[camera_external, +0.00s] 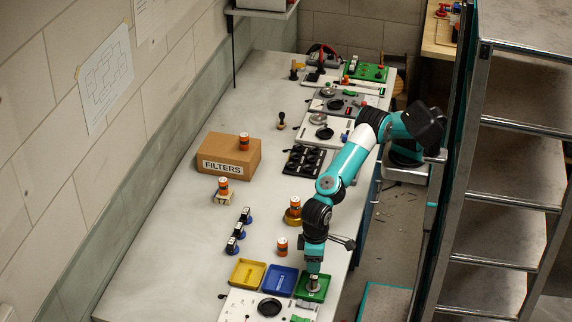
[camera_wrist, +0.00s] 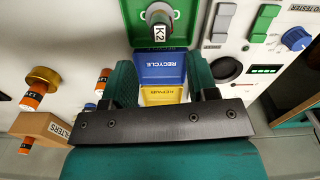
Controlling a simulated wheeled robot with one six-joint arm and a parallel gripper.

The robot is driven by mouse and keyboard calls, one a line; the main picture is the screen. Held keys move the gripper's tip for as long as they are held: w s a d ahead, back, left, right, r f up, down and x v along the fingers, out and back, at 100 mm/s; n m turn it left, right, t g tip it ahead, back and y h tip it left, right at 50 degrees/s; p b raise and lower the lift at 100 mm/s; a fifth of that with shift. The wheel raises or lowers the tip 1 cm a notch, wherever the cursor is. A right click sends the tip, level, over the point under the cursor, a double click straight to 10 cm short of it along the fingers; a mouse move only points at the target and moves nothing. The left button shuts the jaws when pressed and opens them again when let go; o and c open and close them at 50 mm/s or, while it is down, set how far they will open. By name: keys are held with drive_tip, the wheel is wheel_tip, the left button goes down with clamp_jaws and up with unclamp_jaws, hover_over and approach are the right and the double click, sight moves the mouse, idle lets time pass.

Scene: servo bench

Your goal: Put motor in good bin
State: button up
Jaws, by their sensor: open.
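The motor (camera_external: 313,286), a grey cylinder, stands in the green bin (camera_external: 322,281). In the wrist view the motor (camera_wrist: 158,16) shows a white K2 label, with green bin walls (camera_wrist: 180,35) around it. My gripper (camera_external: 314,270) is directly above the motor and points down. In the wrist view my gripper (camera_wrist: 162,85) has its fingers apart with nothing between them. I cannot tell from these views whether a fingertip still touches the motor.
The blue RECYCLE bin (camera_external: 280,281) and yellow REPAIR bin (camera_external: 247,273) stand left of the green bin. A tester panel (camera_external: 240,307) lies in front. Orange cylinders, one by the bins (camera_external: 282,246), and a FILTERS box (camera_external: 228,158) stand farther back.

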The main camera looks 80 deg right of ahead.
drive_tip(key=w+d+r+n+y, duration=0.1)
drive_tip(key=w+d+r, duration=0.25)
drive_tip(key=d, duration=0.45)
drive_tip(key=w+d+r+n, duration=0.1)
drive_tip(key=w+d+r, duration=0.1)
drive_tip(key=d+r, duration=0.45)
drive_tip(key=w+d+r+n+y, duration=0.1)
drive_tip(key=w+d+r, duration=0.15)
drive_tip(key=d, duration=0.65)
drive_tip(key=s+d+n+y, duration=0.1)
drive_tip(key=s+d, duration=0.4)
drive_tip(key=d, duration=0.3)
drive_tip(key=s+d+f+n+y, duration=0.1)
drive_tip(key=s+d, duration=0.5)
drive_tip(key=d, duration=0.2)
drive_tip(key=shift+s+d, duration=0.2)
